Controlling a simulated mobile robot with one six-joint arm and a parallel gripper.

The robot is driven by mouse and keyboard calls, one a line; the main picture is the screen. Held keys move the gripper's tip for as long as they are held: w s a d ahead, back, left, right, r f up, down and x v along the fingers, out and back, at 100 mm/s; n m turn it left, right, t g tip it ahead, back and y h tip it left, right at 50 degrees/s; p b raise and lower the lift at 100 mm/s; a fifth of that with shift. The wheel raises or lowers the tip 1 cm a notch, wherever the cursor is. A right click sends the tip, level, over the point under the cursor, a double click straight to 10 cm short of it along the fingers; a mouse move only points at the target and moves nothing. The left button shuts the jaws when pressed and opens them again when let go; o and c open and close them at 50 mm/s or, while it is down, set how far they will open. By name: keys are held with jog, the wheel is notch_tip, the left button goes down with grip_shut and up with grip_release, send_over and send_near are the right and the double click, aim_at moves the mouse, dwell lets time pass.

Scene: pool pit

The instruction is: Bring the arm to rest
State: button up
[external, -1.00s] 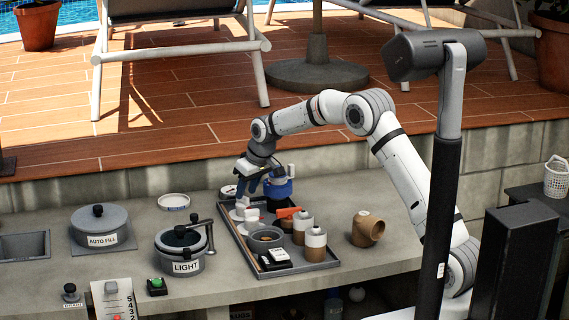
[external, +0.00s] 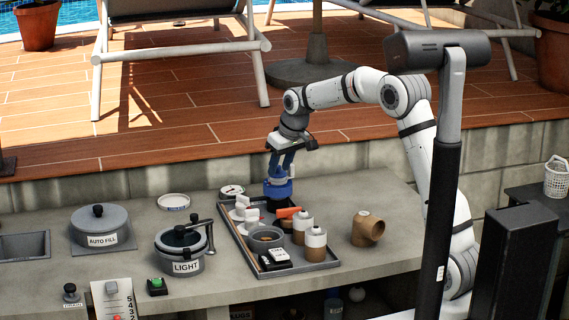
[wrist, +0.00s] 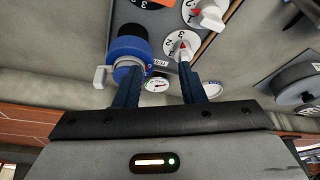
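My gripper (external: 279,168) hangs from the arm over the back of the tray, just above or behind a blue valve-like part (external: 278,189) in the external view. In the wrist view my gripper (wrist: 160,78) shows two dark blue fingers spread apart with nothing held between them. The blue part (wrist: 128,48) with a white handle lies near the left fingertip; I cannot tell whether they touch. The arm is bent and raised over the counter.
The grey tray (external: 253,262) holds white numbered dials, brown-and-white canisters and a bowl. A round gauge (external: 232,190) lies behind it. A brown elbow pipe (external: 367,229) stands to the right. The back-right counter is clear.

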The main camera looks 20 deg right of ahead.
jog(key=s+d+r+m+h, duration=0.1)
jog(key=s+d+r+m, duration=0.25)
jog(key=s+d, duration=1.35)
jog(key=s+d+f, duration=0.1)
jog(key=s+d, duration=0.1)
jog(key=s, duration=0.7)
jog(key=s+d+f+m+g, duration=0.1)
jog(key=s+d+f, duration=0.1)
jog(key=s, duration=0.7)
jog(key=shift+d+f+h, duration=0.3)
jog(key=shift+d+h, duration=0.1)
jog(key=shift+d, duration=0.15)
jog(key=shift+w+m, duration=0.1)
jog(key=shift+m, duration=0.15)
